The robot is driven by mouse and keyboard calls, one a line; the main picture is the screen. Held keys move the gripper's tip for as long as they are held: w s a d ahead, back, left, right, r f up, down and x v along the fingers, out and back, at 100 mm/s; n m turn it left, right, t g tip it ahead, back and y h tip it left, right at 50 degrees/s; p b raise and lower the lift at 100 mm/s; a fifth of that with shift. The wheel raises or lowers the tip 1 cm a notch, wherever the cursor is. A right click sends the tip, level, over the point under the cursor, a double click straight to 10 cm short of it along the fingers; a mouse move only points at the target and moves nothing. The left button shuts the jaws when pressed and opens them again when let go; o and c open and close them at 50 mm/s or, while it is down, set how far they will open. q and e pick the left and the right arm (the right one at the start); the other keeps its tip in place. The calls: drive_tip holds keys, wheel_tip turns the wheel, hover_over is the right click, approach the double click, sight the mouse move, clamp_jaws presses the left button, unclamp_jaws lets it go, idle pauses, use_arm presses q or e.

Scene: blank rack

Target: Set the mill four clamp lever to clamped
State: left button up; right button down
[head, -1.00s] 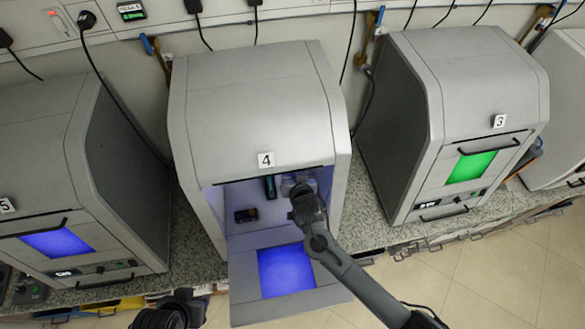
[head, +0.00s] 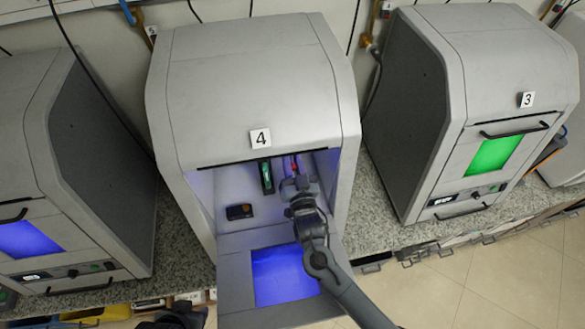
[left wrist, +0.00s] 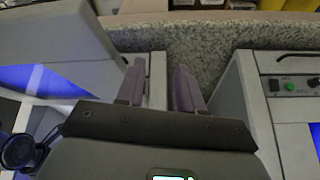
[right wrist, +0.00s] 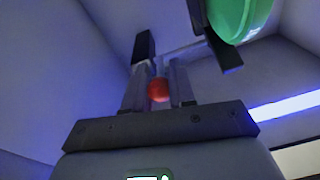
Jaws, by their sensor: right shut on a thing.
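Mill four (head: 250,90), a grey cabinet with a "4" label, stands in the middle of the head view with its front door (head: 235,282) folded down. My right gripper (head: 292,180) reaches inside on the right. In the right wrist view its fingers (right wrist: 158,88) are closed around the red knob (right wrist: 159,91) of the clamp lever. A bit of red (head: 294,163) shows just above the gripper in the head view; the rest of the lever is hidden. My left gripper (left wrist: 158,88) is open and empty, above the counter between two cabinets.
A green-and-black part (head: 266,177) stands just left of my right gripper, and its green rounded body (right wrist: 240,15) is close in the right wrist view. A small dark box (head: 239,211) lies further left inside. Mill three (head: 425,110) stands to the right.

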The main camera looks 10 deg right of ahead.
idle(0.3)
drive_tip(key=c, duration=1)
unclamp_jaws()
drive_tip(key=s+d+f+b, duration=0.1)
drive_tip(key=s, duration=0.9)
drive_tip(key=shift+s, duration=0.35)
drive_tip(key=shift+f, duration=0.1)
